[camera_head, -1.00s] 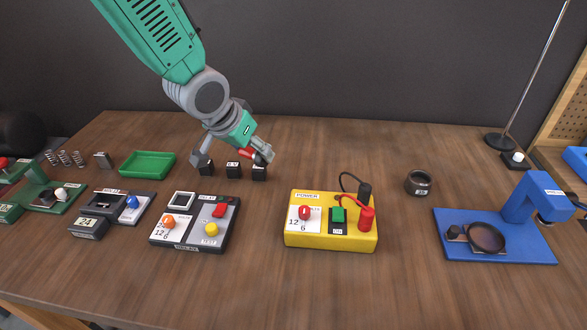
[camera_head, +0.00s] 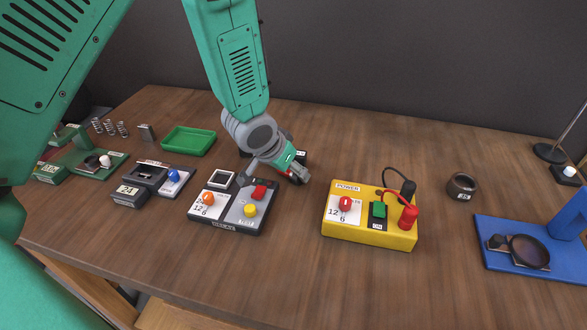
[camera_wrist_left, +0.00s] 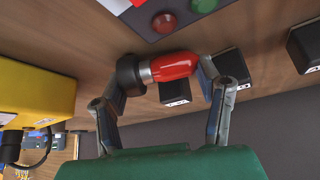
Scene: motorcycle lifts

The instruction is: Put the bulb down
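A red bulb (camera_wrist_left: 176,66) with a metal collar and a dark base lies crosswise between the fingertips of my left gripper (camera_wrist_left: 165,75) in the left wrist view. The fingers look shut on its two ends. In the head view my left gripper (camera_head: 282,172) is low over the table, just behind the grey tester box (camera_head: 232,208) with red and yellow buttons. The bulb is mostly hidden there by the gripper. I cannot tell whether it touches the table. My right gripper is in neither current view.
Small black blocks (camera_wrist_left: 232,65) stand beside the bulb. A yellow power box (camera_head: 370,217) with cables is to the right. A green tray (camera_head: 189,140) and a dark relay unit (camera_head: 140,184) are to the left. The table behind the yellow box is clear.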

